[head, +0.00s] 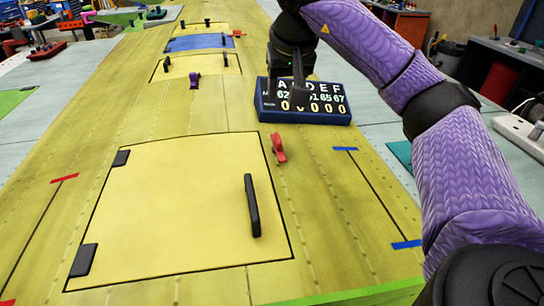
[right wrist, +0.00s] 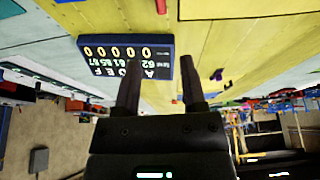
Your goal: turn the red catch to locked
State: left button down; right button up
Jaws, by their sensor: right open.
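The red catch (head: 278,148) sits on the yellow wing skin just right of the large hatch panel (head: 175,215), near its far right corner. Its long side runs roughly along the panel's right seam. My right gripper (head: 299,100) is open and empty, with its fingers pointing down in front of the scoreboard-like display, beyond the catch and apart from it. In the right wrist view the two fingers (right wrist: 160,85) stand apart with nothing between them. My left gripper is not in view.
The blue-framed display box (head: 305,112) stands beyond the catch. The large panel has a black handle (head: 252,205) and two black hinges. The skin around the near red catch is clear.

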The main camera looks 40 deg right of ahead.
jog(key=b, duration=0.2)
send_near(279, 137)
jog(key=b+x, duration=0.2)
jog(key=x, duration=0.7)
jog(key=shift+w+f, duration=0.1)
jog(key=shift+f, duration=0.1)
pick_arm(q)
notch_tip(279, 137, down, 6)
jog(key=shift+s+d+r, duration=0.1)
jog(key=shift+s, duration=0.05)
pick_arm(e)
jog(key=shift+c, duration=0.3)
grip_shut()
